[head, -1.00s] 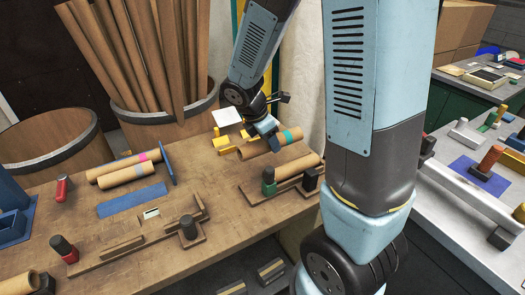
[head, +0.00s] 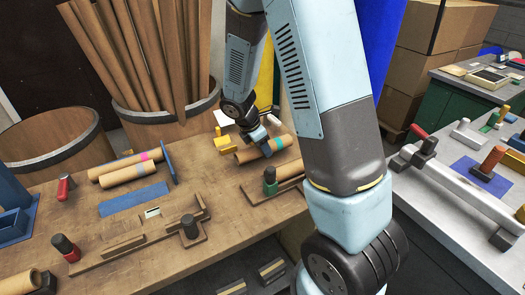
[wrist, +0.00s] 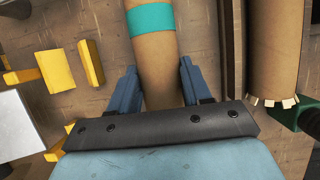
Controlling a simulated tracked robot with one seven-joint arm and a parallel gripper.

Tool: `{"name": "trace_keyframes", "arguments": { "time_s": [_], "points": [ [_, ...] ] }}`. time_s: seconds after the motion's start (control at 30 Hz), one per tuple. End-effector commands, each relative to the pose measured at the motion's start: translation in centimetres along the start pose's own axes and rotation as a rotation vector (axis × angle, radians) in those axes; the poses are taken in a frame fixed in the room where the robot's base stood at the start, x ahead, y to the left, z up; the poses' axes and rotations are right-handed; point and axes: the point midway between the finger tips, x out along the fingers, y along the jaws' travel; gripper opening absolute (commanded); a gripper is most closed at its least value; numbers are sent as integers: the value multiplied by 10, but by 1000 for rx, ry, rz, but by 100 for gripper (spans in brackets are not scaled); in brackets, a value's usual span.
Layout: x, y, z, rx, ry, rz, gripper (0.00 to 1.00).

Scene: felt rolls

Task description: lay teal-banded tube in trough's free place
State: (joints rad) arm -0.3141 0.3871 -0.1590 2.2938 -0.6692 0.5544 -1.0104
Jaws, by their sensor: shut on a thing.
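The brown teal-banded tube (head: 248,155) is at the back right of the bench in the head view. My gripper (head: 262,145) is shut on it from above. In the wrist view the tube (wrist: 157,62) lies between my two blue fingers (wrist: 158,90), its teal band ahead of them. I cannot tell how far the tube is off the bench. A wooden trough-like holder (head: 256,193) with a green-handled clamp (head: 270,178) stands nearer the camera. Another plain tube (head: 290,170) lies in it, partly hidden by my arm.
Yellow blocks (head: 222,142) stand left of the held tube. A wooden fixture with rails (head: 120,248) occupies the bench front.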

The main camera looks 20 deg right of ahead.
Motion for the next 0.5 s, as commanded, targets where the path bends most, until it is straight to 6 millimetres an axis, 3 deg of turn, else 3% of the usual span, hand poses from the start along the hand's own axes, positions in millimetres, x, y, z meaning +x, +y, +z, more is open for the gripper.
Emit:
{"name": "trace_keyframes", "arguments": {
  "time_s": [0.13, 0.5],
  "points": [
    [15, -1, -7, -3, -1, -1, 0],
    [18, -1, -8, 0, 0, -1, 0]
  ]
}}
